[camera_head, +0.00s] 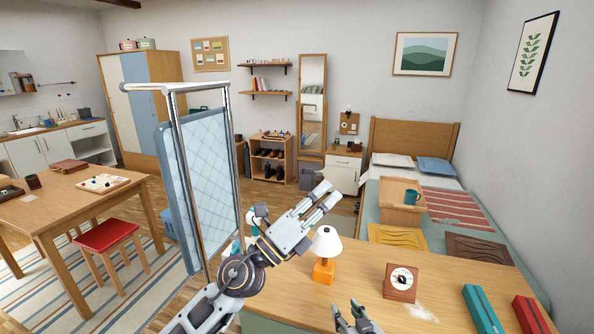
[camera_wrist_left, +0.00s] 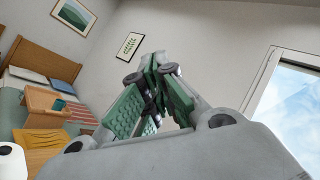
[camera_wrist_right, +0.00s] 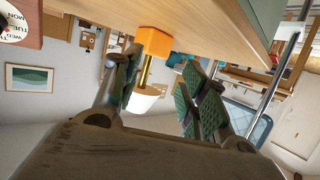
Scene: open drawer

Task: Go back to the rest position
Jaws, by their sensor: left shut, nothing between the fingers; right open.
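My left gripper (camera_head: 325,198) is raised in the air in the middle of the head view, to the left of and above the lamp. Its fingers are shut with nothing between them, as the left wrist view (camera_wrist_left: 158,68) also shows. My right gripper (camera_head: 357,318) is low at the bottom edge of the head view, by the near edge of the wooden desk (camera_head: 455,285). In the right wrist view (camera_wrist_right: 160,72) its fingers are apart and empty. The lamp shows behind the gap between them; it is not gripped.
On the desk stand a white-shaded lamp (camera_head: 325,251) with an orange base, a wooden dial box (camera_head: 400,283), a teal box (camera_head: 482,308) and a red box (camera_head: 531,315). A chrome-framed folding screen (camera_head: 205,180) stands close to my left arm. A bed lies behind the desk.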

